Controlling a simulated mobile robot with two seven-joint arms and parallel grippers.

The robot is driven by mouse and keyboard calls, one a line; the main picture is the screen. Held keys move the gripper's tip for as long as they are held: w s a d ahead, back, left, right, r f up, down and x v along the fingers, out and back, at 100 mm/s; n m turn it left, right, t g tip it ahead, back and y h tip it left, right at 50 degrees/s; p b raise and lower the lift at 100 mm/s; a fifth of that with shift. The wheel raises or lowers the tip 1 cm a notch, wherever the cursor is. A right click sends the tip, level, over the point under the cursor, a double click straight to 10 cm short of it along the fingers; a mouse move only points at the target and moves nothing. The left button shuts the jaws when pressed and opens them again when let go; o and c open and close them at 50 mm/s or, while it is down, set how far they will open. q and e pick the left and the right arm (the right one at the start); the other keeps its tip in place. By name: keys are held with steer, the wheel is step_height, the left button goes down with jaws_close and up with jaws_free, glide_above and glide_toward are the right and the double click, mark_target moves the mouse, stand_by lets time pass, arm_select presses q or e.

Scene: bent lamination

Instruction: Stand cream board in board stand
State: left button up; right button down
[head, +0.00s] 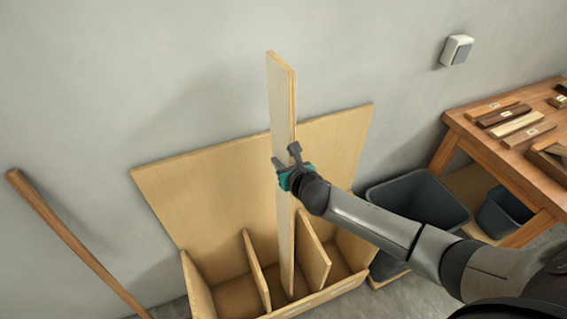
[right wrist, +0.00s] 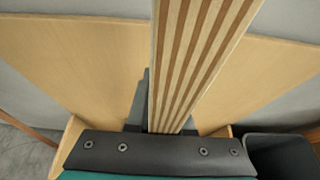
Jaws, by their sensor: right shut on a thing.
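The cream board (head: 281,105) is a tall, narrow, laminated plank standing near upright in the head view. Its striped edge fills the middle of the right wrist view (right wrist: 196,60). My right gripper (head: 290,176) is shut on it at about mid-height. The board stand (head: 200,292) is a pale wooden box with a tall back panel and upright dividers. The board's lower end reaches down between two dividers, in a middle slot. I cannot tell whether it touches the stand's floor. My left gripper is not in view.
A wooden workbench (head: 470,135) with several wood pieces is at the right. A dark grey bin (head: 418,198) stands between it and the stand. A brown wooden pole (head: 75,240) leans at the left. A switch box (head: 456,50) is on the grey wall.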

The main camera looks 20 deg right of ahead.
steer(key=shift+w, duration=0.4)
steer(key=c, duration=0.7)
jaws_free()
steer(key=shift+s+r, duration=0.15)
steer(key=shift+s, duration=0.5)
steer(key=p+v, duration=0.3)
steer(key=v, duration=1.1)
steer(key=shift+r, duration=0.25)
steer(key=shift+w, duration=0.1)
